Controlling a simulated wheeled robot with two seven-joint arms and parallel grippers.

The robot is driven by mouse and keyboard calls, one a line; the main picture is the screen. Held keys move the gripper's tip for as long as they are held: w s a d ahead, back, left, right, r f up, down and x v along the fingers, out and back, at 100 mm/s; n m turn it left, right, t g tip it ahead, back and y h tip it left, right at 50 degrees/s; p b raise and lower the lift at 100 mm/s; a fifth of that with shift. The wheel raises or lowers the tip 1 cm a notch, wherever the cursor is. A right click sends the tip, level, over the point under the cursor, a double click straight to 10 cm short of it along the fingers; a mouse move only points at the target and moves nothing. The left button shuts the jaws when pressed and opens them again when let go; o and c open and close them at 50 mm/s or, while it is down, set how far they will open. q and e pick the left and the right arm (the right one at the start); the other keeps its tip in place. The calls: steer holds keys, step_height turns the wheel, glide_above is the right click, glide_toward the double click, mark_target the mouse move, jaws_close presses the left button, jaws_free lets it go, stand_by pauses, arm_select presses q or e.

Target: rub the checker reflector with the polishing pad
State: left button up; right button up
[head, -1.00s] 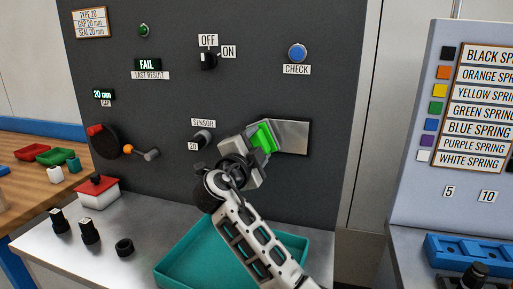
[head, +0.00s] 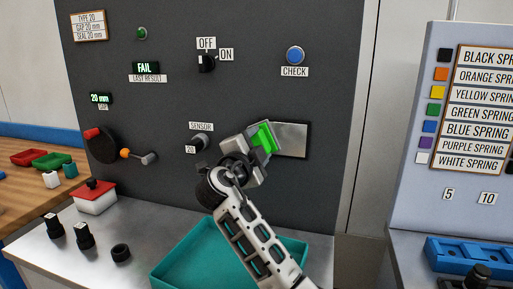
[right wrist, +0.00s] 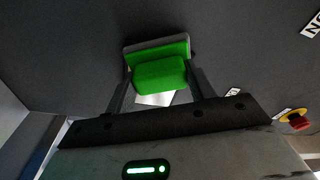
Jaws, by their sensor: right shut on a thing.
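The checker reflector (head: 291,140) is a shiny metal plate on the dark panel, right of the sensor (head: 199,144). My right gripper (head: 259,144) is shut on the green polishing pad (head: 265,137), at the reflector's left part. In the right wrist view the green pad (right wrist: 158,74) sits between the two fingers, with a grey strip along its far edge and a bright bit of the reflector (right wrist: 155,99) below it. Whether the pad touches the plate is hard to tell. My left gripper is not in view.
The panel carries an OFF/ON knob (head: 206,64), a blue CHECK button (head: 295,54) and a FAIL display (head: 146,68). A teal tray (head: 180,262) lies below my right arm. Several black parts and a red-topped white box (head: 95,197) stand at the left.

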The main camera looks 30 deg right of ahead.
steer(key=shift+s+d+b, duration=0.35)
steer(key=shift+s+d, duration=0.25)
steer(key=shift+s, duration=0.2)
steer(key=shift+s+d+b, duration=0.3)
steer(key=shift+s+d, duration=0.25)
steer(key=shift+s, duration=0.2)
steer(key=shift+w+d+f+b, duration=0.1)
steer(key=shift+w+f+b, duration=0.1)
steer(key=shift+b, duration=0.6)
steer(key=shift+w+a+f+b, duration=0.1)
steer(key=shift+w+a+b, duration=0.75)
steer(key=shift+w+b, duration=0.25)
steer(key=shift+w+a+r+b, duration=0.2)
steer(key=shift+w+a+b, duration=0.15)
steer(key=shift+a+b, duration=0.05)
